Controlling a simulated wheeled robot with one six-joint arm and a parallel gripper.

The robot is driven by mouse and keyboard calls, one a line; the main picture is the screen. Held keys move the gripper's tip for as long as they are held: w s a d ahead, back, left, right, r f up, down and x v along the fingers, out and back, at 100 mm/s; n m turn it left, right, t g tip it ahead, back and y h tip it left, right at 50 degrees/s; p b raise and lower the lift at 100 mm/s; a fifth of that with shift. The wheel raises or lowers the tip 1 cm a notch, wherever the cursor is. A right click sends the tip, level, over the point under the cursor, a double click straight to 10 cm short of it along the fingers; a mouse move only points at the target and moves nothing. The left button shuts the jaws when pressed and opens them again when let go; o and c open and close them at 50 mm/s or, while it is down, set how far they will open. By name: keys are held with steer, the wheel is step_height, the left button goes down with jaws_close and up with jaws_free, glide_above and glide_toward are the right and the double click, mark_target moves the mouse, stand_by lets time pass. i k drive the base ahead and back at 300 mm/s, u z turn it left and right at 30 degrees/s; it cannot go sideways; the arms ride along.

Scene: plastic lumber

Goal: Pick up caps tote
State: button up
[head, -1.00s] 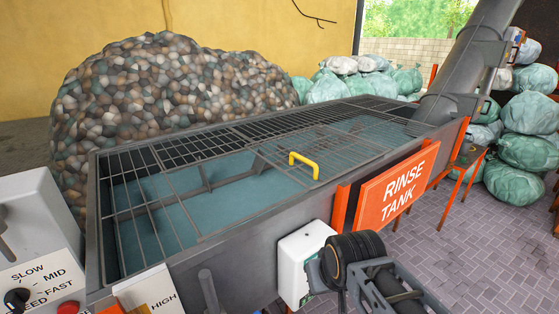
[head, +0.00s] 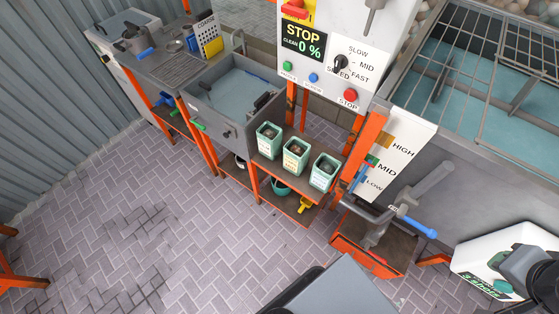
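Three small mint-green totes stand upright in a row on an orange-framed shelf in the head view: a left tote (head: 268,141), a middle tote (head: 295,155) and a right tote (head: 323,172). Each has a pale label on its front and some contents inside. The labels are too small to read, so I cannot tell which one is the caps tote. A dark part of my arm shows at the lower right edge, well to the right of the totes. My gripper's fingers are not in view.
A sink basin (head: 232,92) adjoins the shelf on the left. A control panel (head: 338,50) stands above and behind the totes. A lever valve (head: 385,225) with a blue handle is to their right, beside a white jug (head: 490,262). The paved floor (head: 150,220) in front is clear.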

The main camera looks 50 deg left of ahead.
mark_target(296, 152)
steer(key=u, duration=3.9)
steer(key=i, duration=2.15)
steer(key=z, duration=3.05)
